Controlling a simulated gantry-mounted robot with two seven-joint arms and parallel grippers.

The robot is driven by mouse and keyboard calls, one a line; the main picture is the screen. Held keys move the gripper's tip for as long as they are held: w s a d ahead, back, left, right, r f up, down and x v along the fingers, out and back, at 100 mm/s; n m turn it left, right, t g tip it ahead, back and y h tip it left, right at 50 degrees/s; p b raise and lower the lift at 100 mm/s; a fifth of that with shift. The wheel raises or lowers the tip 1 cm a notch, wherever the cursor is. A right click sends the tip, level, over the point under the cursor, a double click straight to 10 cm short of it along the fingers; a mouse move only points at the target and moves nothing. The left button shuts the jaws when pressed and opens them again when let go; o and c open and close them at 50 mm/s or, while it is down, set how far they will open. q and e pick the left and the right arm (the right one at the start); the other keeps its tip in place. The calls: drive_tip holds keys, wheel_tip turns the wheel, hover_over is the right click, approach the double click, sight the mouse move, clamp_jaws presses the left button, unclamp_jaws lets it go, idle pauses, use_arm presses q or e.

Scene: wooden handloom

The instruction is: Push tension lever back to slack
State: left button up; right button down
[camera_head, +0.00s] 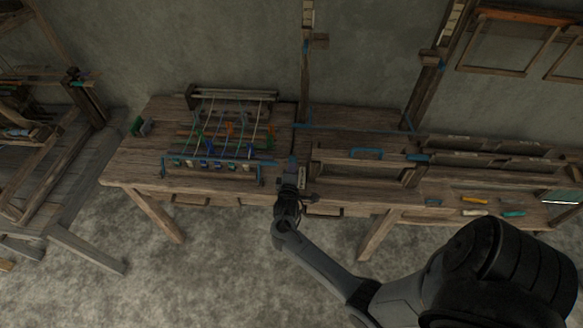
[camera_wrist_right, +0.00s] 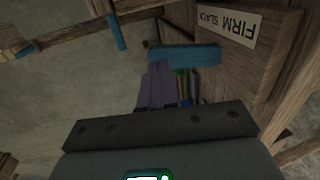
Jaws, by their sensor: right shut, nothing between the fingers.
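In the right wrist view, a blue bar (camera_wrist_right: 188,55), which looks like the tension lever's handle, lies across the top of my shut fingers. Beside it is a wooden board with a pale label (camera_wrist_right: 228,25) reading FIRM and SLACK, upside down in this view. My right gripper (camera_head: 292,162) is at the front edge of the bench, just right of the small loom; its fingers also show in the right wrist view (camera_wrist_right: 157,82). They are shut and empty, close to the blue bar; I cannot tell whether they touch it. My left gripper is not in view.
The small loom (camera_head: 228,94) with coloured threads stands on the wooden bench (camera_head: 140,165) left of my gripper. Wooden frames and racks (camera_head: 350,155) stand close on the right. A yellow tool (camera_head: 474,212) lies further right. The floor in front is clear.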

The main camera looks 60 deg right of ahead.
drive_tip(key=r+p+v, duration=0.2)
drive_tip(key=p+v, duration=0.9)
drive_tip(key=v, duration=0.2)
drive_tip(key=shift+w+d+r+p, duration=0.15)
drive_tip(key=shift+w+r+p, duration=0.05)
drive_tip(key=shift+p, duration=0.1)
